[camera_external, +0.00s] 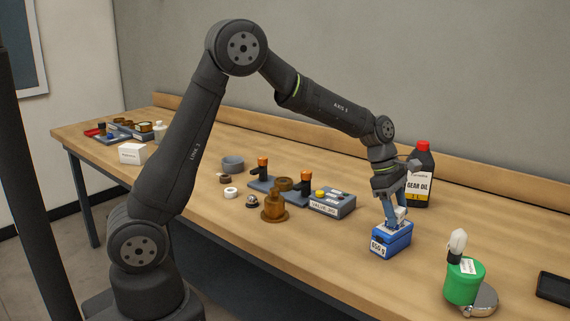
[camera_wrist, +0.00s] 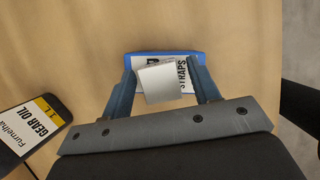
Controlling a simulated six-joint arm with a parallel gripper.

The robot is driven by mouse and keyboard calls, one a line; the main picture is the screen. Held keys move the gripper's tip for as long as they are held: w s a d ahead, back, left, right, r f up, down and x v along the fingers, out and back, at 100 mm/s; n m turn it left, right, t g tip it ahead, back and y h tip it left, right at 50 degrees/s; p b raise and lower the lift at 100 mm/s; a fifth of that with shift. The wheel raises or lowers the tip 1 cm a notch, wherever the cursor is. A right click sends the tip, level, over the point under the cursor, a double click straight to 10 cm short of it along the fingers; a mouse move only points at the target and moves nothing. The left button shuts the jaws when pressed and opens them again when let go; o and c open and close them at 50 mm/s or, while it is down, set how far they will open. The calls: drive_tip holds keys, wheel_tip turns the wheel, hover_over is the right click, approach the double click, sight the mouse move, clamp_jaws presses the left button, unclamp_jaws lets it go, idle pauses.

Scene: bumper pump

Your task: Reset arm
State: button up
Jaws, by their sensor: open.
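My gripper (camera_external: 395,213) is open and points down at the blue box (camera_external: 391,241) near the middle right of the table. The box has a white label reading "850 g" on its front. In the wrist view my gripper's fingers (camera_wrist: 162,92) stand on either side of a pale grey block (camera_wrist: 161,83). The block sits above the blue box (camera_wrist: 139,56), whose label partly reads "STRAPS". I cannot tell whether the fingers touch the block.
A black gear oil bottle (camera_external: 420,176) with a red cap stands behind my gripper. A green container (camera_external: 464,281) stands at the front right, beside a round metal piece (camera_external: 483,300). A valve box (camera_external: 332,203) and brown parts (camera_external: 274,207) lie to the left. Bare table (camera_external: 500,220) lies to the right.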

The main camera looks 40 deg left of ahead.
sight(400, 210)
drive_tip(key=shift+r, duration=1.65)
